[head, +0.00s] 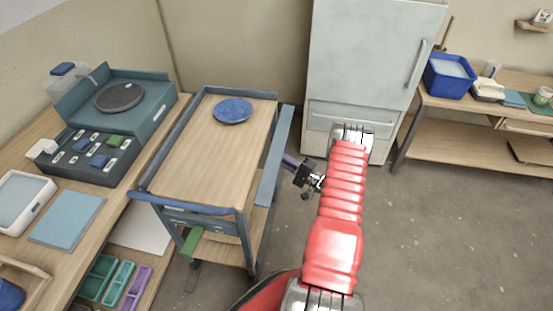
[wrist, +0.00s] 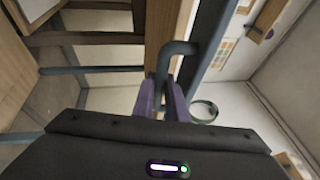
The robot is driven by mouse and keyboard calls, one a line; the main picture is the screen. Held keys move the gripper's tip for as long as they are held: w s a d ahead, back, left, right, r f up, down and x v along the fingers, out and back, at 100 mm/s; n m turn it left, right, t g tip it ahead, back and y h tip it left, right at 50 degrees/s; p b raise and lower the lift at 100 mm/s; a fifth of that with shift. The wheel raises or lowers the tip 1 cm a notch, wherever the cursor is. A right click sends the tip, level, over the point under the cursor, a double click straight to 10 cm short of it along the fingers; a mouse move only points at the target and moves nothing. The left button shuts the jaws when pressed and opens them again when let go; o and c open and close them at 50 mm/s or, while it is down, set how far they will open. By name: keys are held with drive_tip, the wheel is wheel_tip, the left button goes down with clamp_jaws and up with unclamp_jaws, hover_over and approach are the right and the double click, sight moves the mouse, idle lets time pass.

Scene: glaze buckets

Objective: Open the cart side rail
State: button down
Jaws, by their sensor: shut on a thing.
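The cart (head: 195,165) stands in the middle left of the head view, with a wooden top and a grey-blue frame. Its side rail (head: 276,150) is a long grey-blue strip along the right side. The rail also shows as a slanted bar in the wrist view (wrist: 209,40). A dark grey bent handle (wrist: 178,48) stands out from the rail. My gripper (head: 287,160) is at the rail's outer side. In the wrist view its purple fingers (wrist: 163,98) are shut on the handle, one on each side. The handle's grip is hard to see in the head view.
A blue plate (head: 233,110) lies on the cart top. A workbench (head: 20,240) with a grey-blue machine (head: 130,105) stands close on the left. A pale fridge (head: 370,60) is behind, and a shelf table (head: 480,140) is at right. The floor (head: 440,230) right of the cart is clear.

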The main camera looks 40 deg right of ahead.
drive_tip(key=shift+s+d+r+g, duration=0.1)
drive_tip(key=shift+r+g, duration=0.15)
drive_tip(key=shift+g, duration=0.15)
drive_tip(key=c, duration=2)
unclamp_jaws()
drive_tip(key=shift+c, duration=0.2)
drive_tip(key=shift+s, duration=0.1)
drive_tip(key=v, duration=1.3)
drive_tip(key=shift+s, duration=0.35)
drive_tip(key=shift+d+f, duration=0.1)
